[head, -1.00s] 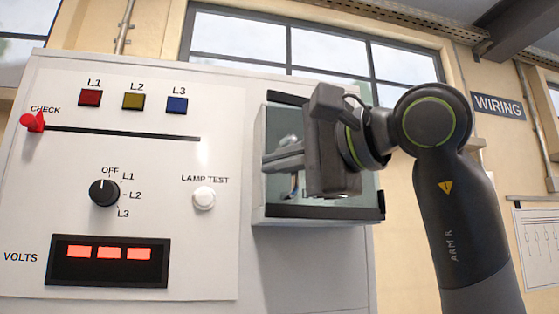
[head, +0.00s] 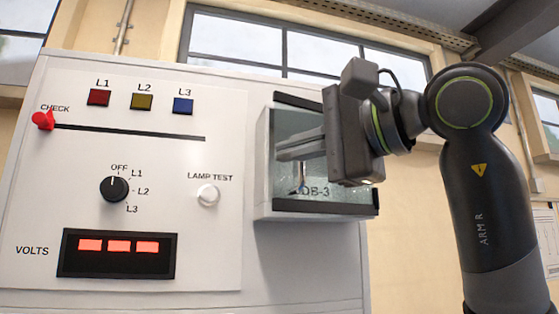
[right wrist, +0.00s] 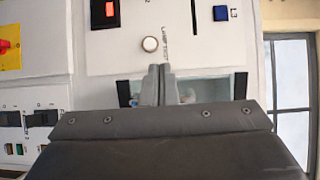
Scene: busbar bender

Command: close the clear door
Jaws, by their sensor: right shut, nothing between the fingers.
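The clear door (head: 288,124) is a see-through pane with dark strips along its top and bottom, on the white box at the cabinet's right. It also shows in the right wrist view (right wrist: 190,88), mostly behind my gripper. Lettering ending in "DB-3" shows at the pane. My right gripper (head: 279,150) is shut and empty, its fingers pointing left across the pane. In the right wrist view the two fingertips (right wrist: 160,70) are together. I cannot tell whether they touch the door, or how far it stands open. My left gripper is not in view.
The white panel (head: 60,200) left of the door carries a red slider knob (head: 43,120), a black rotary knob (head: 114,188), a white lamp test button (head: 208,194) and a lit volts display (head: 118,253). A window (head: 235,38) and wall stand behind.

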